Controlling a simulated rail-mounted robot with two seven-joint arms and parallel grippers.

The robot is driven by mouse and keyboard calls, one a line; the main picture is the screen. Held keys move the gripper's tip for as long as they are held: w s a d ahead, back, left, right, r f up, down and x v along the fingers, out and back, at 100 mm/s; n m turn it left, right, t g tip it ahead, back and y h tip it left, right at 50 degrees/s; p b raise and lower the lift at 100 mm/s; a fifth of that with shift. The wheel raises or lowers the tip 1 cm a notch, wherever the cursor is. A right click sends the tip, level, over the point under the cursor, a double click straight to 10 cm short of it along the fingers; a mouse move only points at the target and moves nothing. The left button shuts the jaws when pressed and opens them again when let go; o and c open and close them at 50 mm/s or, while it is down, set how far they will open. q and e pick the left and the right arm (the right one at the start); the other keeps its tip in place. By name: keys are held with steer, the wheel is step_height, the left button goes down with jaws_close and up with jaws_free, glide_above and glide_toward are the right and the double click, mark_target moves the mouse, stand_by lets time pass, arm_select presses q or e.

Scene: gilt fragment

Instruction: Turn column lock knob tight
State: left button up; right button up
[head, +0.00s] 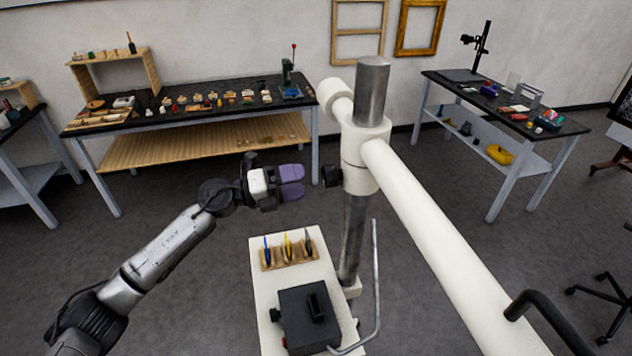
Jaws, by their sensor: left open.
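The column lock knob (331,175) is a small dark knob on the left side of the white collar (362,160). The collar sits around the upright metal column (372,88). My left gripper (297,182) comes in from the left with purple fingers pointing right toward the knob. It is open and empty, with a small gap showing in the picture between its fingertips and the knob. How far it is from the knob in depth is hard to tell. My right gripper is not in view.
A thick white boom (440,220) runs from the collar to the lower right. Below stands a white stand top (262,310) with a tool rack (288,257) and a dark box (308,318). A long workbench (190,112) and another table (505,108) stand behind.

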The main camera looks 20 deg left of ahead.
arm_select(q)
steer(key=b+v, duration=0.1)
steer(key=v, duration=0.5)
steer(key=shift+s+a, duration=0.25)
steer(key=shift+a, duration=0.05)
